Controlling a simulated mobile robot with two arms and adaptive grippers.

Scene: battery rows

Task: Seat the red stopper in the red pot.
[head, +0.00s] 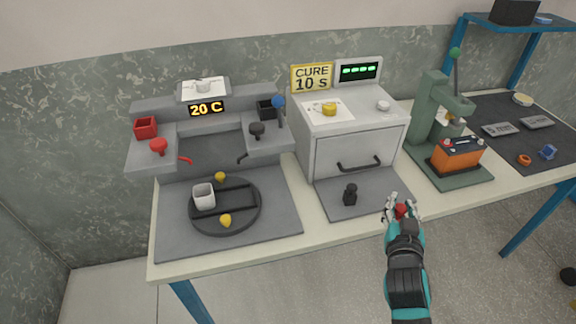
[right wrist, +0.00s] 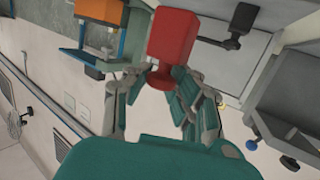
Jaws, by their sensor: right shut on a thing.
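The red stopper (right wrist: 172,42) is held in my right gripper (right wrist: 165,82), with its square block end pointing away from the palm and its round end between the fingers. The red pot (head: 145,129) looks like a small open square cup on the left ledge of the grey station, far to the left of the gripper. Its inside is hard to make out. My left gripper is out of view.
A black stopper-like piece (head: 350,195) stands on the grey mat (head: 380,203) before the oven (head: 355,150). A black square pot (head: 267,108) and a red knob (head: 158,147) are on the station.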

